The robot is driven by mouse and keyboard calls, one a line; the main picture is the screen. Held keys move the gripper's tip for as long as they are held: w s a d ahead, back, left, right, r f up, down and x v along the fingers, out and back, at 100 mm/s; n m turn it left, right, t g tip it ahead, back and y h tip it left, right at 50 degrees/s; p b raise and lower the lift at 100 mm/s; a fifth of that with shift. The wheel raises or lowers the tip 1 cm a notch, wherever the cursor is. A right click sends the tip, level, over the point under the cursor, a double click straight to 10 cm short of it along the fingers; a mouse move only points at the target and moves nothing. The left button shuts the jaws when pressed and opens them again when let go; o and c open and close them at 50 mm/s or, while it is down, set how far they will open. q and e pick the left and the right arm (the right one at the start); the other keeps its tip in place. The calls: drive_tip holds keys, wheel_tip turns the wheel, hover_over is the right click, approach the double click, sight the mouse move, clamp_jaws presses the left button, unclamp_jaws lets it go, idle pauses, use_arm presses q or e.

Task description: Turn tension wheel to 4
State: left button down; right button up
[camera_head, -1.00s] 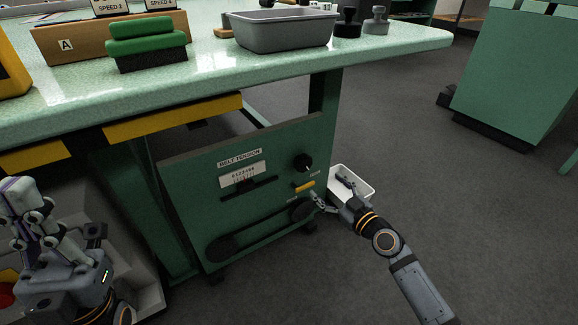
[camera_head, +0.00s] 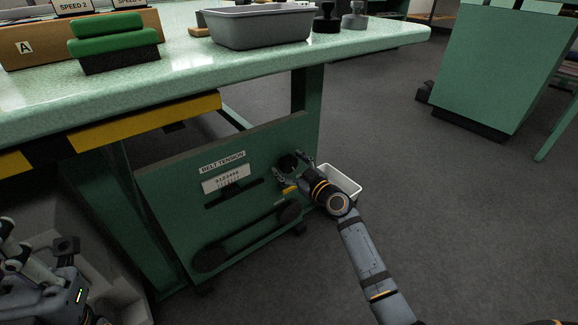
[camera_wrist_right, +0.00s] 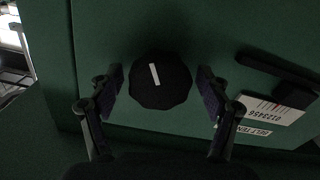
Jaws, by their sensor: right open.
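The black tension wheel (camera_head: 289,162) is on the right side of the green belt tension panel (camera_head: 160,200) under the table. In the right wrist view the wheel (camera_wrist_right: 166,92) is a dark scalloped knob with a white index mark. My right gripper (camera_head: 294,170) is open, with one finger pad on each side of the wheel; small gaps show, and contact is not clear. The numbered scale (camera_head: 226,180) sits left of the wheel; its exact reading is too small to tell. My left gripper (camera_head: 12,245) is at the lower left, cut off by the picture edge.
A yellow piece (camera_head: 289,189) sits just below the wheel. A dark belt loop (camera_head: 245,238) crosses the lower panel. A white bin (camera_head: 345,181) stands on the floor behind my right wrist. The speckled tabletop (camera_head: 190,62) overhangs above.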

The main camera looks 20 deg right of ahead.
drive_tip(key=c, duration=1.2)
drive_tip(key=shift+m, duration=1.1)
drive_tip(key=m, duration=0.2)
drive_tip(key=shift+m, duration=0.3)
drive_tip(key=shift+f+m, duration=0.1)
drive_tip(key=shift+m, duration=2.4)
drive_tip(key=o, duration=1.2)
